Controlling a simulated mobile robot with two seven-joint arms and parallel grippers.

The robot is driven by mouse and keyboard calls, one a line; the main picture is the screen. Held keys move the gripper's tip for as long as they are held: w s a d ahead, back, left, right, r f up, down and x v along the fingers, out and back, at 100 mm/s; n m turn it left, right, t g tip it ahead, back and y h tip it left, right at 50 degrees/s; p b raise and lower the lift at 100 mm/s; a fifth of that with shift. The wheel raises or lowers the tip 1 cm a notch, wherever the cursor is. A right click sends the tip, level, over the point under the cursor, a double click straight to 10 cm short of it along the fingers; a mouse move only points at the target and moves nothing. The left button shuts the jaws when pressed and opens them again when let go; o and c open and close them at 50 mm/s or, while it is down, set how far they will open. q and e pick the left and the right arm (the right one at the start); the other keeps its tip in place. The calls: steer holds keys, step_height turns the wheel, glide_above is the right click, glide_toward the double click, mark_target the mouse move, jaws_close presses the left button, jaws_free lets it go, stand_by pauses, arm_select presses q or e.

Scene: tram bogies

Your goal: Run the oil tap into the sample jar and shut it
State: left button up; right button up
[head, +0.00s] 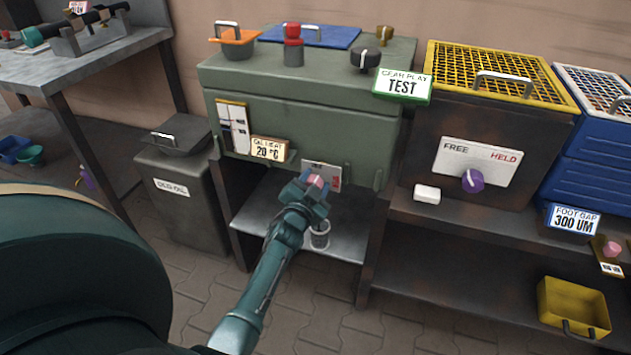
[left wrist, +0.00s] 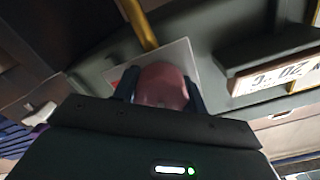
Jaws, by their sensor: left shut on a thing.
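The oil tap's pink-red knob (head: 315,180) sits at the front lower edge of the green gearbox housing, before a white and red plate (head: 335,177). My left gripper (head: 312,185) is shut on the knob; in the left wrist view the knob (left wrist: 162,86) sits between both fingers. A brass-coloured pipe (left wrist: 138,22) shows beyond it there. The sample jar (head: 319,236), small and grey, stands on the shelf below the tap, partly hidden by my gripper and arm. I cannot tell whether oil runs. My right gripper is in neither view.
The green housing (head: 300,120) carries an "OIL HEAT 20 °C" sign (head: 268,150). A dark "OLD OIL" bin (head: 185,205) stands to the left. A brown box with a yellow grid (head: 490,75) and a purple knob (head: 472,181) stands to the right. The shelf (head: 345,245) around the jar has free room.

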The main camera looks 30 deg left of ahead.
arm_select(q)
steer(key=o, duration=1)
steer(key=shift+s, duration=0.1)
